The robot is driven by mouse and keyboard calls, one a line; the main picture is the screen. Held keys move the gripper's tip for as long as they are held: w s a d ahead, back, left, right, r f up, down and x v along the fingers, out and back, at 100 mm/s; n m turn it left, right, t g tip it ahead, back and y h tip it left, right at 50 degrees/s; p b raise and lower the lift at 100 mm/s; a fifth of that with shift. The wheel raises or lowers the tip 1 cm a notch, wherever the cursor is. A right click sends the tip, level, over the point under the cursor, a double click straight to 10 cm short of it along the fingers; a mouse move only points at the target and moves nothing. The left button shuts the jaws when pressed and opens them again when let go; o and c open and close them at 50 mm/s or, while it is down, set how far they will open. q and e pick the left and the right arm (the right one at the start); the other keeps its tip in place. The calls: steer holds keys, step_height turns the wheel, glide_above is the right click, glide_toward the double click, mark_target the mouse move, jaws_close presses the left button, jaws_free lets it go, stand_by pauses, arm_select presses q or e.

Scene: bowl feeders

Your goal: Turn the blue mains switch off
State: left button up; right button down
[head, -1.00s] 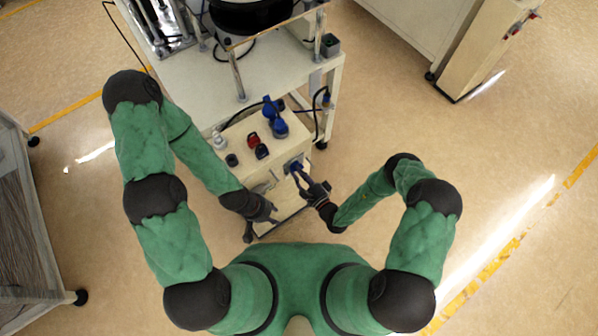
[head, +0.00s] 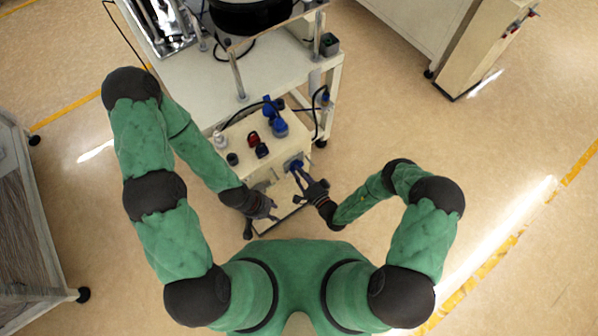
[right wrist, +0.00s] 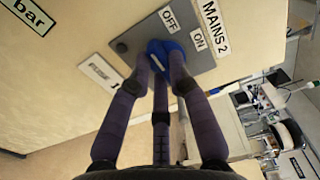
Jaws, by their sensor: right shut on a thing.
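The blue mains switch (right wrist: 172,51) is a rotary knob on a grey plate (right wrist: 203,62), with OFF and ON labels and a MAINS 2 label beside it. It sits on the side of a cream control box (head: 287,146) and also shows in the head view (head: 294,165).
On top of the box are a red switch (head: 254,138), a dark knob (head: 232,159) and blue connectors (head: 274,113). A white table (head: 195,91) with a black bowl feeder (head: 250,15) stands behind. A grey rack (head: 40,230) is at left.

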steer(key=c, duration=1.1)
jaws_free()
steer(key=shift+c, duration=0.2)
steer(key=v, duration=1.2)
